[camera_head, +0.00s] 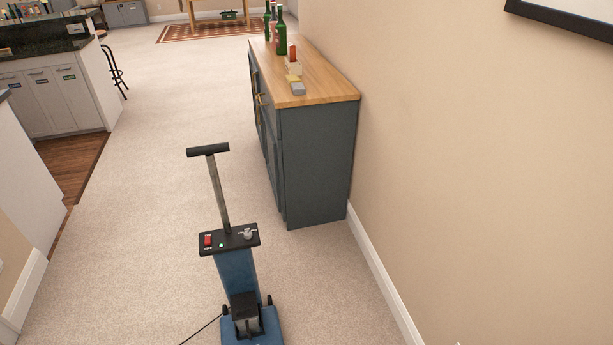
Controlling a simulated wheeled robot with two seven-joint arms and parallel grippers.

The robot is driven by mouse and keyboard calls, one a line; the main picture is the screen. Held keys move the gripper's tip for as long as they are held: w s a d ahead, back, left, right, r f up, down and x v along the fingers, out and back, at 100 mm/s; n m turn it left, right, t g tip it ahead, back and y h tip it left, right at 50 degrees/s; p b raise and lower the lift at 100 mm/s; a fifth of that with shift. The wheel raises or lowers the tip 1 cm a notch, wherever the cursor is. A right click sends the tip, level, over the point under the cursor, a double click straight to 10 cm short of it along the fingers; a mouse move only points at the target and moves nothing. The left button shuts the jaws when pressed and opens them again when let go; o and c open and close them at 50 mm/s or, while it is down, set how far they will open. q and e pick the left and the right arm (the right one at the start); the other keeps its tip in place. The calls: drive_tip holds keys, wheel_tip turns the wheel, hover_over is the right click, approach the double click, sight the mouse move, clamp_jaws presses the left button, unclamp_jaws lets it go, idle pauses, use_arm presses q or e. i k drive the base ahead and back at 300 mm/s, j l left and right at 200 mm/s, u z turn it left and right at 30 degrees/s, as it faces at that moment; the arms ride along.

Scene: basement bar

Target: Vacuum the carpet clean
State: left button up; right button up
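A blue upright vacuum (237,270) stands on the carpet at the bottom middle of the head view. Its grey pole rises to a black T-shaped handle (208,150). Its black top panel (229,240) has a red switch (208,239), a small lit green light and a grey knob. A thin black cord runs from its base to the lower left. The beige carpet (170,110) spreads around it and back through the room; I cannot make out dirt on it. Neither of my grippers shows in this view.
A dark blue cabinet (318,165) with a wooden top stands against the right wall, holding green bottles (280,30) and small items. A white bar counter (60,95) and wood floor (75,165) lie left. A stool (115,70) stands beside the counter. Open carpet runs between them.

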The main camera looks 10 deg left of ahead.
sight(232, 254)
drive_tip(key=i+l+u, duration=0.5)
drive_tip(key=i+l, duration=0.6)
drive_tip(key=i, duration=0.05)
